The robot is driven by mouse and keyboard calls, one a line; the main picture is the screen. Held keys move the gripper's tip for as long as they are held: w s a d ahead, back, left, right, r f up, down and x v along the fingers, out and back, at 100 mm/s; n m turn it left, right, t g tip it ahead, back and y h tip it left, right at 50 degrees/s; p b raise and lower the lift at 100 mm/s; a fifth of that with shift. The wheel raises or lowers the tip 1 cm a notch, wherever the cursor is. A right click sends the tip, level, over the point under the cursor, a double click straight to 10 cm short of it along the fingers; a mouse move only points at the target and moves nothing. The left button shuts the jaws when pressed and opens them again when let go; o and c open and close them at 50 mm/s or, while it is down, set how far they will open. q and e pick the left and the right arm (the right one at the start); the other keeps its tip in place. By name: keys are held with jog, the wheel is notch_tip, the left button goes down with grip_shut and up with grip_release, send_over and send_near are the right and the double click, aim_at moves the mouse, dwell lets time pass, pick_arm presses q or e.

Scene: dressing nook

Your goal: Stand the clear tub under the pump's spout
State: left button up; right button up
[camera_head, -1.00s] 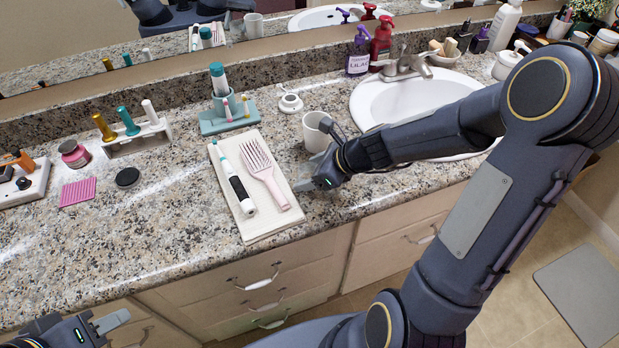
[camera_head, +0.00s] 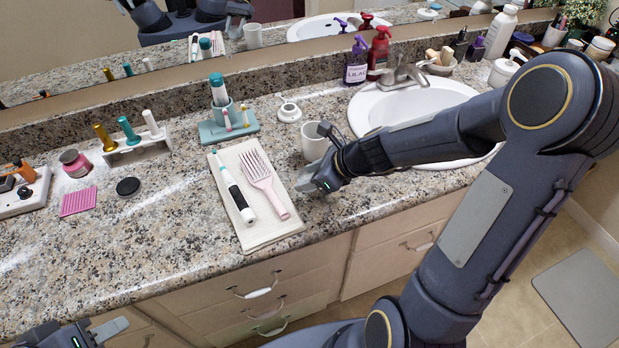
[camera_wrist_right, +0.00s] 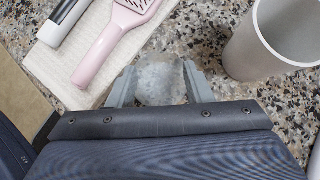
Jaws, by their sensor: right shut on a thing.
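My right gripper (camera_head: 318,187) is low over the counter, just right of the cream mat and in front of the white cup. In the right wrist view it is shut on a see-through, greyish thing, which looks like the clear tub (camera_wrist_right: 162,84); speckled counter shows through it. In the head view the tub is hard to make out. Pump bottles stand behind the sink: a purple one labelled LILAC (camera_head: 356,68) and a red one (camera_head: 379,50). A white pump jar (camera_head: 504,70) stands right of the sink. My left gripper (camera_head: 108,328) is at the bottom left, partly cut off.
The white cup (camera_head: 314,143) is close behind my right gripper, also in the wrist view (camera_wrist_right: 247,55). The sink (camera_head: 400,105) lies behind my right forearm. Counter at front left is clear.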

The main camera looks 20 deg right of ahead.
notch_tip(320, 180, up, 7)
jog(key=p, duration=0.3)
jog(key=shift+r, duration=0.1)
jog(key=shift+w+a+f+m+t+h+p, duration=0.2)
jog(key=shift+f+m+t+h+p, duration=0.15)
jog(key=shift+m+p, duration=0.25)
jog(key=shift+w+a+f+m+t+h+p, duration=0.15)
jog(key=shift+w+m+t+h+p, duration=0.1)
jog(key=shift+m+h+p, duration=0.3)
jog(key=shift+f+m, duration=0.1)
jog(key=shift+m, duration=0.15)
jog(key=shift+f, duration=0.1)
jog(key=shift+m, duration=0.3)
jog(key=shift+a+h+p, duration=0.15)
jog(key=shift+h+p, duration=0.15)
jog(key=shift+p, duration=0.05)
jog(key=shift+c, duration=1.3)
jog(key=shift+w+a+f+m+t, duration=0.1)
jog(key=shift+m+t, duration=0.2)
